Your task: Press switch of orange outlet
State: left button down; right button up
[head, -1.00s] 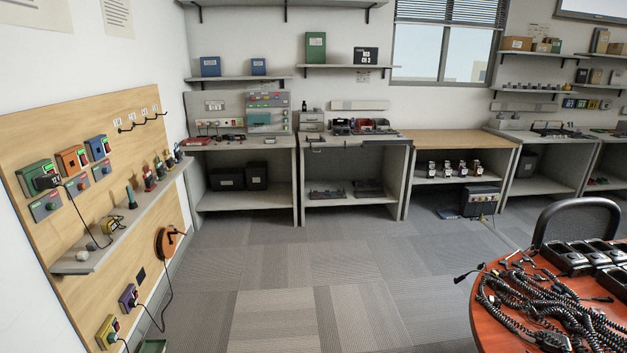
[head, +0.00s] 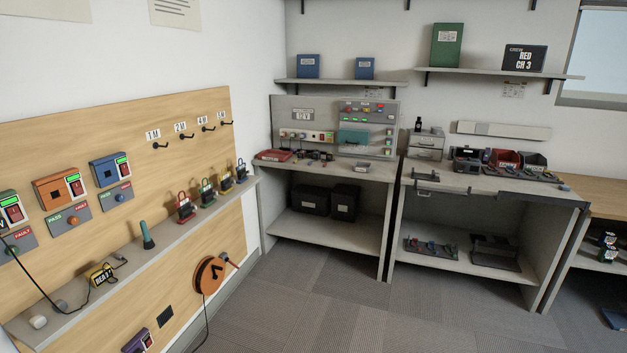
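The orange outlet (head: 56,192) is on the wooden wall panel at the left, between a green outlet (head: 8,213) and a blue outlet (head: 106,172). A green-lit part with a red part below it, which looks like its switch (head: 75,184), is on its right side. Its socket face looks empty. A grey pass/fault plate (head: 69,220) with an orange knob hangs just below it. Neither of my grippers is in view.
A narrow shelf (head: 165,243) juts out below the outlets, holding padlocks, a green cone-shaped item (head: 147,236) and a yellow tagged item (head: 101,275). An orange cord reel (head: 209,275) is below. Open carpet (head: 300,315) lies in front of the workbenches.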

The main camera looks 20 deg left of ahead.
aim_at(77, 188)
jog(key=u, duration=0.55)
jog(key=i, duration=1.05)
jog(key=u, duration=0.5)
